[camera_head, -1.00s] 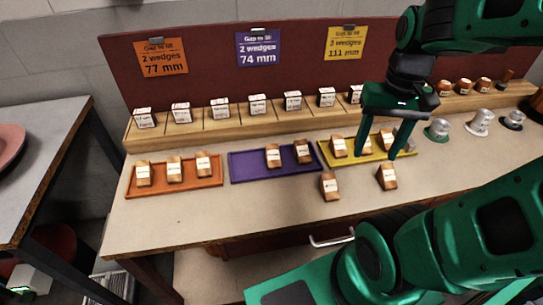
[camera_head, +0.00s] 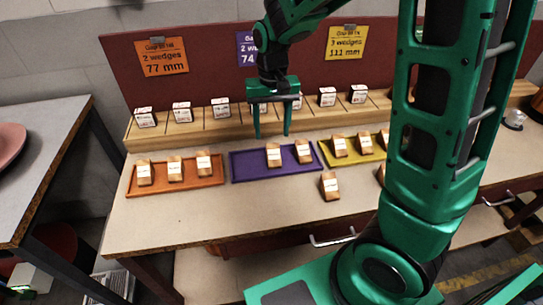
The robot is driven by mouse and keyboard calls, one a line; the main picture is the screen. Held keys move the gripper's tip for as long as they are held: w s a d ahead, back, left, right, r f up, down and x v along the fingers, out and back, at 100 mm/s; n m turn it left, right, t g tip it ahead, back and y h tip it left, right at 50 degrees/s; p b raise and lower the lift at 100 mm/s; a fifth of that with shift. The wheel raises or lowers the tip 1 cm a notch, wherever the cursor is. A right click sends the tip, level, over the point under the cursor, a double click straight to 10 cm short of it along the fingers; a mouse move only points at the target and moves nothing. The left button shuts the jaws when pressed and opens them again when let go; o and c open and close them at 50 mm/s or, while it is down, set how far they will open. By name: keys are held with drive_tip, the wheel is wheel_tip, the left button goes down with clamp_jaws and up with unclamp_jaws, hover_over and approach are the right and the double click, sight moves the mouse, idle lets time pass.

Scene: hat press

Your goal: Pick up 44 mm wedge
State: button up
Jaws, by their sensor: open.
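Several wooden wedges with white labels are on the bench, but the label numbers are too small to read, so I cannot tell which is the 44 mm one. Three wedges (camera_head: 175,168) stand in the orange tray (camera_head: 206,184). Two wedges (camera_head: 274,154) stand in the purple tray (camera_head: 243,167). Wedges (camera_head: 339,146) also stand in the yellow tray (camera_head: 330,157), partly hidden by my arm. One loose wedge (camera_head: 330,186) stands on the bench front, and another is mostly hidden by my arm. My gripper (camera_head: 272,135) is open and empty, pointing down above the purple tray's back edge.
A wooden rack (camera_head: 203,131) with labelled white-topped blocks runs along the back. Orange (camera_head: 161,56), purple (camera_head: 246,48) and yellow (camera_head: 346,42) cards hang on the red board (camera_head: 210,73). The bench front (camera_head: 170,225) is clear at left.

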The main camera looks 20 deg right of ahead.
sight(273, 146)
drive_tip(key=shift+s+f, duration=0.1)
drive_tip(key=shift+f, duration=3.4)
drive_tip(key=c, duration=1.1)
